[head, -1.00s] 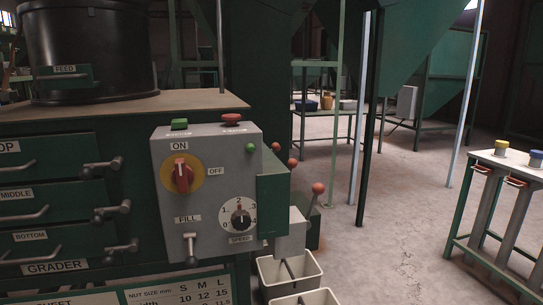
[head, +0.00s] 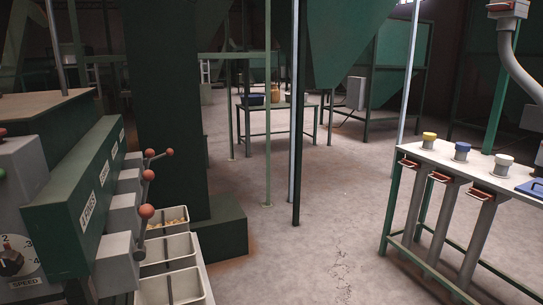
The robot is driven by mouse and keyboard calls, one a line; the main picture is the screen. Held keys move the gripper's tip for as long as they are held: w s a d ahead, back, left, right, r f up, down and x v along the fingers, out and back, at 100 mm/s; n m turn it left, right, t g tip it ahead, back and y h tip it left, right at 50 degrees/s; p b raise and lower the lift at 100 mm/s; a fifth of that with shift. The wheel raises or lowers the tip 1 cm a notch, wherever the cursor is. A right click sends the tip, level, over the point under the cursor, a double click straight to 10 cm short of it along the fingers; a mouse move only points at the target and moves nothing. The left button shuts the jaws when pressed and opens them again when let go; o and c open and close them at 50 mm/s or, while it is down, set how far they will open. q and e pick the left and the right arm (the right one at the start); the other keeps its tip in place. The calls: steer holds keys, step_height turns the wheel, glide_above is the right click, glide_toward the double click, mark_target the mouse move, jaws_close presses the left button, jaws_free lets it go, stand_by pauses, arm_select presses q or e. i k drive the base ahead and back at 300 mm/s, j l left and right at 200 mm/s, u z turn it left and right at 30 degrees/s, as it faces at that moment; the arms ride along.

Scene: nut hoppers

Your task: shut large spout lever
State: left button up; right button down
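Several spout levers with orange-red ball ends stand along the right side of the green grader housing (head: 80,200). The near lever (head: 147,211) and the one behind it (head: 148,175) rise steeply by the grey spout boxes (head: 118,245). A far lever (head: 170,152) leans out to the right, its ball apart from the others. The housing's labels are too slanted to read surely, so I cannot tell which lever is the large one. Below are white bins; the far bin (head: 184,213) holds brownish nuts. Neither of my grippers is in view.
A speed dial (head: 12,258) is at the left edge. A white-topped table (head: 440,158) with coloured caps and red-handled tubes stands at right. Thin posts (head: 297,120) and a green column base (head: 222,228) stand behind the bins. The middle floor is clear.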

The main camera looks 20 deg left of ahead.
mark_target(169, 152)
steer(key=i+l+z, duration=0.45)
steer(key=i, duration=0.3)
steer(key=i+l+z, duration=0.25)
steer(key=i+j+u, duration=0.1)
steer(key=i+u, duration=0.5)
steer(key=u, duration=0.2)
steer(key=i+u, duration=0.35)
steer(key=i+l+u, duration=0.15)
steer(key=u, duration=0.25)
steer(key=i+j+u, duration=0.15)
steer(key=u, duration=0.3)
steer(key=i+u, duration=0.25)
steer(key=u, duration=0.2)
steer(key=i+u, duration=0.25)
steer(key=u, duration=0.25)
steer(key=i+l+u, duration=0.1)
steer(key=u, duration=0.35)
steer(key=i+u, duration=0.3)
steer(key=i+l+u, duration=0.15)
steer(key=i+u, duration=0.2)
